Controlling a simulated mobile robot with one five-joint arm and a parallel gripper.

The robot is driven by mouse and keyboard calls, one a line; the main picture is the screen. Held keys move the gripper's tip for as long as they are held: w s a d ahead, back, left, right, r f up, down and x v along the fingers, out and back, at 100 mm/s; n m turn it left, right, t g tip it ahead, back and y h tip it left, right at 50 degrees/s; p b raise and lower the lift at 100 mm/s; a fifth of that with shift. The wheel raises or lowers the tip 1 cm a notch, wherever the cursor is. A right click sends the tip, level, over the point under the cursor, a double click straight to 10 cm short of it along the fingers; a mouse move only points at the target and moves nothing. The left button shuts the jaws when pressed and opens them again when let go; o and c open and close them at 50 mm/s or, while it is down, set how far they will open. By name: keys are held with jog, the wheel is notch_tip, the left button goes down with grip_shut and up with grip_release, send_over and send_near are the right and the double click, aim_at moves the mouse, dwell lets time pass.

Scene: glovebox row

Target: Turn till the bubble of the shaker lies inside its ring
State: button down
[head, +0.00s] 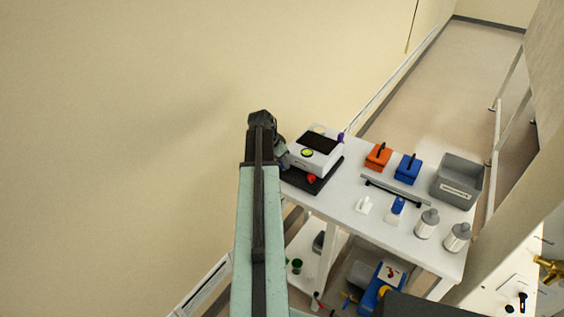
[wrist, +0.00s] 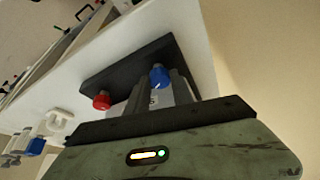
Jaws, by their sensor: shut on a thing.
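The shaker (head: 316,150) is a white box with a dark top, standing on a black mat (head: 328,181) at the near left end of the white table. Its round yellow-green level (head: 308,153) sits on the near side of the top. It is too small to tell where the bubble lies against the ring. A red knob (head: 311,178) is at the shaker's front corner and also shows in the wrist view (wrist: 101,100). A purple knob (head: 340,137) is at the far right corner. My gripper (wrist: 160,88) is shut on a blue knob (wrist: 159,74), which my arm hides in the head view.
An orange box (head: 378,157), a blue box (head: 407,170) and a grey bin (head: 444,182) stand along the table's back. Two white bottles with grey caps (head: 427,225) (head: 457,238) stand at the front right. A dark rail (head: 395,191) crosses the middle. A wall is on the left.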

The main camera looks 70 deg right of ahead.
jog(key=shift+s+a+n+t+h, duration=0.1)
jog(key=shift+n+t, duration=0.25)
jog(key=shift+n, duration=0.6)
jog(key=shift+s+d+n+t+h, duration=0.1)
jog(key=shift+n+t, duration=0.2)
jog(key=shift+n, duration=0.7)
jog(key=shift+s+a+n+t+h, duration=0.1)
jog(key=shift+n+t, duration=0.25)
jog(key=shift+n, duration=0.6)
jog(key=c, duration=1.1)
grip_release()
jog(key=p+v, duration=0.7)
jog(key=shift+a+r, duration=0.2)
jog(key=shift+r, duration=0.15)
